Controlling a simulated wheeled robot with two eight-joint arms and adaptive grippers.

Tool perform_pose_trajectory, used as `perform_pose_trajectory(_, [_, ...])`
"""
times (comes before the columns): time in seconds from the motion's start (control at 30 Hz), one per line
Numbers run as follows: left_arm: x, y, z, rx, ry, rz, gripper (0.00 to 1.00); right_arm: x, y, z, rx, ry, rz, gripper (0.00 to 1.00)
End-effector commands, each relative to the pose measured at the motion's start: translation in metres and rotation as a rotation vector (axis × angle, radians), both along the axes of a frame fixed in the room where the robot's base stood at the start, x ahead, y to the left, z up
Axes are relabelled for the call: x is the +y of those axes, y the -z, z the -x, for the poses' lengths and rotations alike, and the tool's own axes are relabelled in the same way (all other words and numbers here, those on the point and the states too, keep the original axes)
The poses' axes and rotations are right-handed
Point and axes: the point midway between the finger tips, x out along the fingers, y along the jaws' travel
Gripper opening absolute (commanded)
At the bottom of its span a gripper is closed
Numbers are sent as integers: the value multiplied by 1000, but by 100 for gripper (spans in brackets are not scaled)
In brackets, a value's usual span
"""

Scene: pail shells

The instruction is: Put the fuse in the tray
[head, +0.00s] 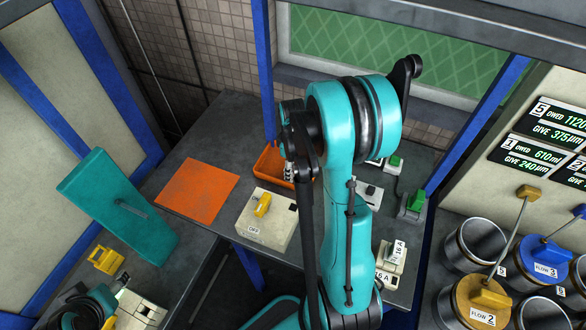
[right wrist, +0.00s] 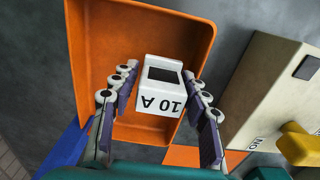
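The orange tray (head: 266,161) stands at the back of the grey table in the head view, partly hidden by my right arm. In the right wrist view the tray (right wrist: 93,30) fills the upper middle. A white fuse (right wrist: 160,102) marked 10 A is inside the tray's outline, between the fingers of my right gripper (right wrist: 160,82). Narrow gaps show between the fuse and the finger pads, so the gripper looks open around it. Whether the fuse touches the tray floor is hard to tell. My left gripper is not clearly in view.
An orange mat (head: 198,189) lies left of the tray. A cream box with a yellow switch (head: 263,232) stands in front of it. White 16 A fuses (head: 391,262) are right of my arm. Several metal pails (head: 474,243) stand at far right.

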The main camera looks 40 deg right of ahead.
Motion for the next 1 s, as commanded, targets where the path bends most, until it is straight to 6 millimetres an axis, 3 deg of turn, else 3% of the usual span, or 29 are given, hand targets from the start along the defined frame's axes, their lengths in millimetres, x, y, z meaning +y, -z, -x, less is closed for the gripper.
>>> perform_pose_trajectory(0.33, [0, -7, 0, 0, 0, 0, 55, 0, -11, 0, 0, 0, 0, 46])
perform_pose_trajectory(0.7, [0, -29, 0, 0, 0, 0, 55, 0, -90, 0, 0, 0, 0, 46])
perform_pose_trajectory(1.0, [0, -35, 0, 0, 0, 0, 55, 3, -125, 0, -6, 3, 3, 46])
